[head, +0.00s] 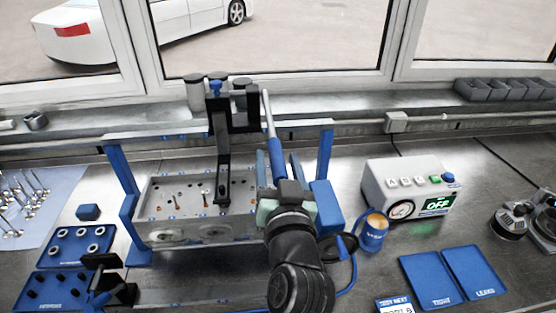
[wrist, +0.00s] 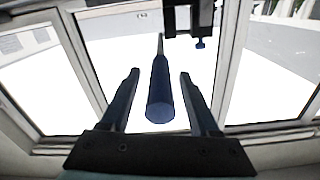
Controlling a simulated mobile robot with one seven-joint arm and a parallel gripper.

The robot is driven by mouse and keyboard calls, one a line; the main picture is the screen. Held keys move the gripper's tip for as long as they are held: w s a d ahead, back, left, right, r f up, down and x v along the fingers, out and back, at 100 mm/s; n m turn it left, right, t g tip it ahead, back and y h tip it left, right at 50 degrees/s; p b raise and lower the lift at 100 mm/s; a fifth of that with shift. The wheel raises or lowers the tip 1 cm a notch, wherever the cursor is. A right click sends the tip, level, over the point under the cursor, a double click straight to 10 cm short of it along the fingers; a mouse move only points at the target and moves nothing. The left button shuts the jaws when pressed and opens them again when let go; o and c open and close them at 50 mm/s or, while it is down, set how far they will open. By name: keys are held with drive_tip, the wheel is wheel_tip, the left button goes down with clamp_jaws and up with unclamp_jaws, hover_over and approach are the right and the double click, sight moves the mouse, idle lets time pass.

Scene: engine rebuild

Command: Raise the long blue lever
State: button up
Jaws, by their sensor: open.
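The long lever shows in the head view as a thin grey rod with a blue grip (head: 275,150), running from the rack's top towards my gripper. In the wrist view its round blue grip (wrist: 160,95) lies between my two fingers, with the grey rod beyond it. My gripper (head: 279,165) is open in the head view, at the near end of the grip. In the wrist view the fingers of my gripper (wrist: 159,75) stand on either side of the grip with gaps showing. My wrist hides the lever's near end in the head view.
A blue frame (head: 121,177) holds a grey cylinder head (head: 165,210) left of my gripper. A black bracket (head: 222,150) stands over it. Blue trays (head: 427,280) lie at front right.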

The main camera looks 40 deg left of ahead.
clamp_jaws()
idle(1.4)
